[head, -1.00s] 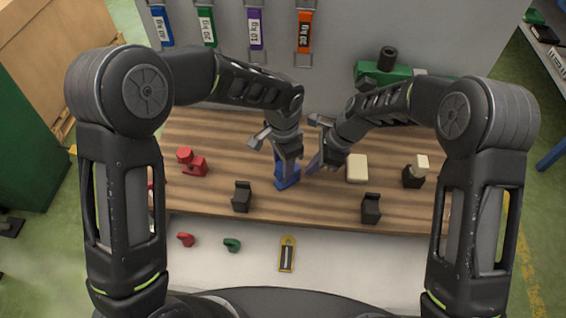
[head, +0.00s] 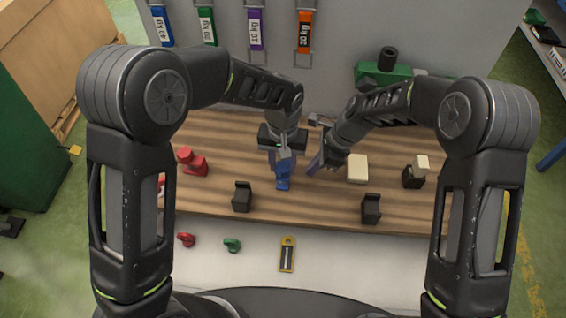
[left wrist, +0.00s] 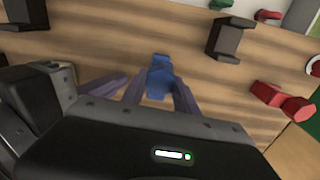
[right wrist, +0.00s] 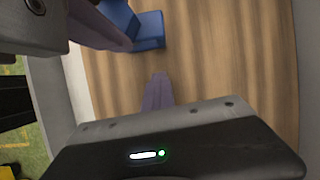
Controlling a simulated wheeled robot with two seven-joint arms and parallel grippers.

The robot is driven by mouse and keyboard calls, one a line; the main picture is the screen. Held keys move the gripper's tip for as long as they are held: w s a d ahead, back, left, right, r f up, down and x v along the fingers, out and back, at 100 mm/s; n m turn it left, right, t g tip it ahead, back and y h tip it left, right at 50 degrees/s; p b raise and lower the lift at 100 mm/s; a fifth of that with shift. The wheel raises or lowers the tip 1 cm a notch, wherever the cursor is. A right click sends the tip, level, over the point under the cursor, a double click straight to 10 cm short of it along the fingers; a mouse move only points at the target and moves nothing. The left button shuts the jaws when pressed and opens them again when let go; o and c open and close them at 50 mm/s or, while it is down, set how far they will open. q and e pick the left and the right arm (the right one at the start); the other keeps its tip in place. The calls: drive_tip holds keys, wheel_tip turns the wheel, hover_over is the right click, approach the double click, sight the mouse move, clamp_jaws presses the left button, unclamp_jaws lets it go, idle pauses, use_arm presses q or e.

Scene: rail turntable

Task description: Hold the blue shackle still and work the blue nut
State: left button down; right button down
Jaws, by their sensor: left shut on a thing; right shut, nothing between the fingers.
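The blue shackle (head: 283,183) stands on the wooden bench top near the middle. It also shows in the left wrist view (left wrist: 159,80) and at the top of the right wrist view (right wrist: 150,28). My left gripper (head: 283,163) is shut on the upper blue part from above, its fingers on either side. I cannot clearly tell the blue nut apart from the shackle. My right gripper (head: 313,168) is shut and empty, just right of the shackle and apart from it. Its closed fingers also show in the right wrist view (right wrist: 158,90).
A red shackle (head: 192,163) lies to the left. Black blocks (head: 242,197) and (head: 371,208) stand at the front. A cream block (head: 357,168) and a black stand (head: 413,177) are to the right. A green machine (head: 385,72) is behind. Bare wood lies between them.

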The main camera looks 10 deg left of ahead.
use_arm(q)
drive_tip(key=c, duration=0.9)
unclamp_jaws()
drive_tip(key=shift+o, duration=0.7)
drive_tip(key=shift+r, duration=0.1)
drive_tip(key=shift+r, duration=1.9)
drive_tip(key=m, duration=0.5)
drive_tip(key=shift+m, duration=0.4)
drive_tip(key=m, duration=0.6)
